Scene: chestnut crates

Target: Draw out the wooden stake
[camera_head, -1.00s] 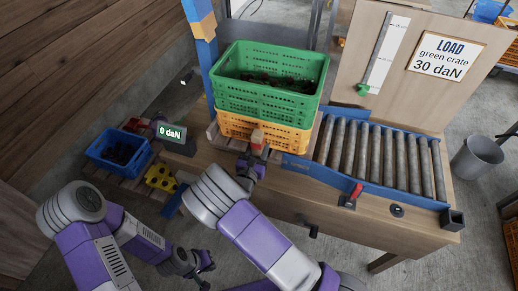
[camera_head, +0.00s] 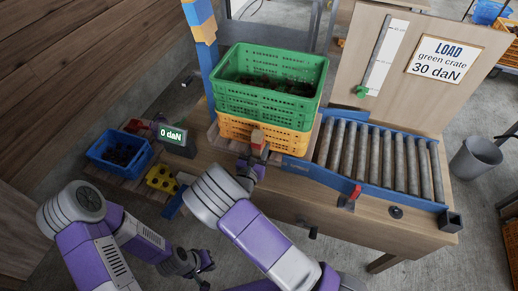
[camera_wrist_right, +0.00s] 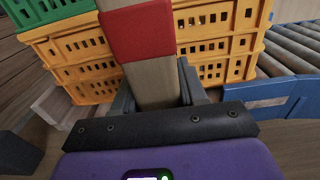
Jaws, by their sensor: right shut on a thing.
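The wooden stake (camera_wrist_right: 150,75), pale wood with a red band, stands in front of the stacked crates. Its upper part also shows in the head view (camera_head: 257,138). My right gripper (camera_wrist_right: 155,98) is shut on the stake, with one finger on each side of it; it also shows in the head view (camera_head: 249,167). The stake's lower end is hidden by my gripper. My left gripper (camera_head: 204,263) hangs low at the front, apart from the bench, its fingers spread and empty.
A green crate (camera_head: 265,107) with dark contents sits on yellow crates (camera_head: 262,134) close behind the stake. A roller conveyor (camera_head: 375,160) lies to the right. A blue crate (camera_head: 103,157) and a "0 daN" display (camera_head: 175,135) are at the left.

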